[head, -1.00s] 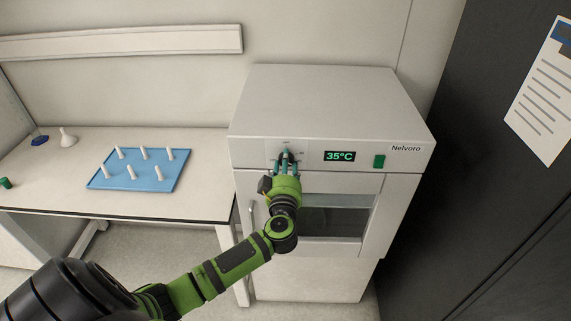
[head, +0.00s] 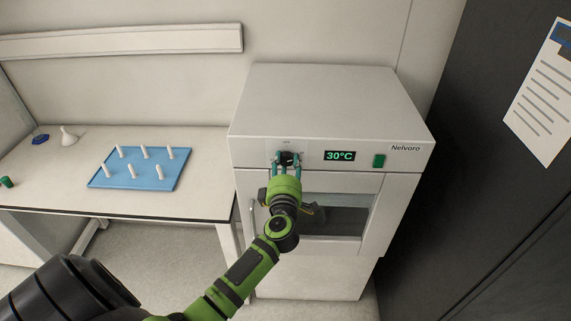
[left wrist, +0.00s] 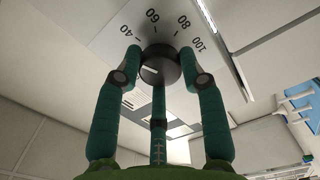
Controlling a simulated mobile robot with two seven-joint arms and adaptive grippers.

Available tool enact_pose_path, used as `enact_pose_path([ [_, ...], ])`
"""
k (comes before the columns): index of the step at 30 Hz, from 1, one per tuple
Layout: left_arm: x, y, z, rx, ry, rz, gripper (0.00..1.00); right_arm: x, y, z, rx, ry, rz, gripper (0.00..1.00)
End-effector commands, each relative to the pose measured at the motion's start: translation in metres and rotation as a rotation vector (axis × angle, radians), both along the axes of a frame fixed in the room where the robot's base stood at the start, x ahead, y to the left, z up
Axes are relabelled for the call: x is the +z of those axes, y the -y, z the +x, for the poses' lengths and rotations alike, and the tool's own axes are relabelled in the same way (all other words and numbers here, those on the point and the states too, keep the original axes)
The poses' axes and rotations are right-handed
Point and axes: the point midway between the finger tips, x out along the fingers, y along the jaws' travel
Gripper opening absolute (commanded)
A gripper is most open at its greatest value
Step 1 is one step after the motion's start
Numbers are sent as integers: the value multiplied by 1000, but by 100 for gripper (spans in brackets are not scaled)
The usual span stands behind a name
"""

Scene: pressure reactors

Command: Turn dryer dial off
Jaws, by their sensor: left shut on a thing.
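The dryer (head: 330,105) is a light grey cabinet with a green-lit display (head: 340,156) reading 30°C. Its black round dial (head: 287,158) is on the front panel, left of the display. My left gripper (head: 287,166) is at the panel with its fingers around the dial. In the left wrist view the teal fingers (left wrist: 160,78) are closed on the sides of the black dial (left wrist: 160,62), and the marks 40, 60, 80 and 100 show around it. My right gripper is not in view.
A white bench (head: 215,190) at left holds a blue peg board (head: 140,177) and a funnel (head: 68,137). A dark cabinet (head: 490,190) stands at right.

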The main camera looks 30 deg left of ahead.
Motion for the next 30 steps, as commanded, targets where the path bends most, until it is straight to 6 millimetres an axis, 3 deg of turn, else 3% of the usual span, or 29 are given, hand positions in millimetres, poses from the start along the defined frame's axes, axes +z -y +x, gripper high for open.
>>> enact_pose_path([
  [30, -1, 3, 0, -3, 488, -809, 8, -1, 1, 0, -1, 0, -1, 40],
])
